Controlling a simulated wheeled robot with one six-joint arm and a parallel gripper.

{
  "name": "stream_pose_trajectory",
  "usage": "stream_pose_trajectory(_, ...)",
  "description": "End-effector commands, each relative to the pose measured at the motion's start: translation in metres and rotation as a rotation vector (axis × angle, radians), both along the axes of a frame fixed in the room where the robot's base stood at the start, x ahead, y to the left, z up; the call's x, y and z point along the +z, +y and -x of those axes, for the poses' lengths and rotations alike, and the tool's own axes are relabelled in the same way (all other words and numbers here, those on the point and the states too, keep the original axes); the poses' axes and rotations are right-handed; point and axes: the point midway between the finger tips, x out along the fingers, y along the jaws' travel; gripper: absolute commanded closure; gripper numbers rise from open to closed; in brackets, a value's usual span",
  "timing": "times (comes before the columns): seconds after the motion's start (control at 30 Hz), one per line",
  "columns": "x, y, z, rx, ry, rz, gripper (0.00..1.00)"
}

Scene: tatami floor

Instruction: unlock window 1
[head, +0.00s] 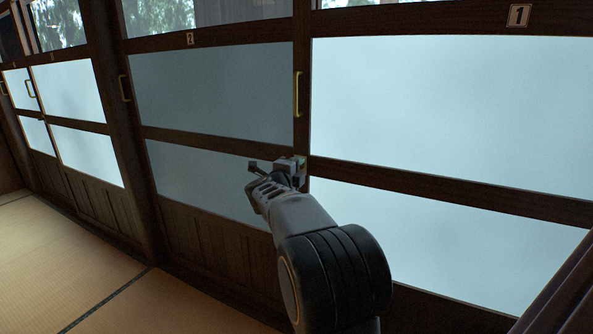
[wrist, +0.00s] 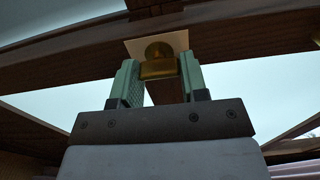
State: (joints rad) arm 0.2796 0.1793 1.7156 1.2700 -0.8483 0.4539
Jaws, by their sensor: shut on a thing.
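Window 1 (head: 450,110) is the large frosted sliding window on the right in the head view, marked by a plate with "1" (head: 519,16). In the wrist view a brass lock knob (wrist: 158,62) sits on a pale square plate (wrist: 177,40) on the dark wooden frame. My gripper (wrist: 158,75) has its two green-padded fingers on either side of the knob, shut on it. In the head view my gripper (head: 300,170) is at the frame's left upright, below the brass handle (head: 297,95). The lock itself is hidden there behind my gripper.
Window 2 (head: 215,90), with its own brass handle (head: 125,88), stands to the left. More frosted windows (head: 65,90) continue further left. The tatami floor (head: 60,260) at lower left is clear. A dark wooden edge (head: 565,290) shows at lower right.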

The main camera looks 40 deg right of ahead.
Motion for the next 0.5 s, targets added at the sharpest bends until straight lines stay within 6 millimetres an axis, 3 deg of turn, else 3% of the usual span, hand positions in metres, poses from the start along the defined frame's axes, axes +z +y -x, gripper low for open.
stream_pose_trajectory(0.1,-0.0009,-0.0002,0.0002,-0.001,-0.001,-0.003,0.83)
stream_pose_trajectory(0.13,-0.0009,-0.0002,0.0002,-0.001,-0.001,-0.003,0.59)
stream_pose_trajectory(0.2,-0.0009,-0.0002,0.0001,-0.001,0.0,-0.002,0.52)
stream_pose_trajectory(0.4,-0.0005,0.0,0.0,0.0,0.0,-0.001,0.34)
stream_pose_trajectory(0.5,-0.0003,0.0001,0.0,0.0,0.0,-0.001,0.34)
